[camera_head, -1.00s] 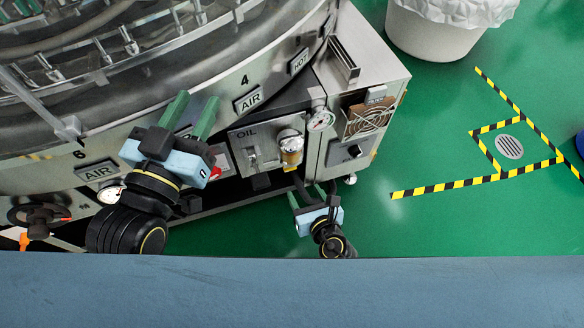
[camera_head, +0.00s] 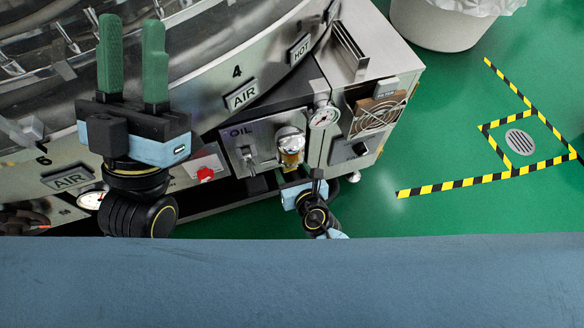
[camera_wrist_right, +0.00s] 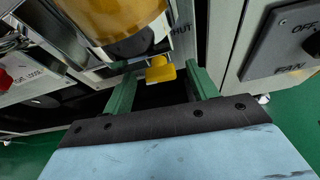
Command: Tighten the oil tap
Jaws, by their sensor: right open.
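The yellow oil tap (camera_wrist_right: 160,69) shows in the right wrist view, under the amber oil cup (camera_wrist_right: 110,18). In the head view the oil cup (camera_head: 290,146) is on the panel marked OIL; the tap itself cannot be made out there. My right gripper (camera_wrist_right: 159,76) is open, its green fingers on either side of the tap in that view, with gaps visible. In the head view my right gripper (camera_head: 292,177) is just below the oil cup, its fingertips partly hidden. My left gripper (camera_head: 132,24) is open and empty, in front of the machine at the left.
The rotary washer (camera_head: 210,75) fills the upper left. A pressure gauge (camera_head: 324,116) and fan box (camera_head: 372,112) are right of the oil cup. A red knob (camera_head: 205,174) is left of it. Green floor (camera_head: 440,115) is open at right, with a white bin (camera_head: 440,22) behind.

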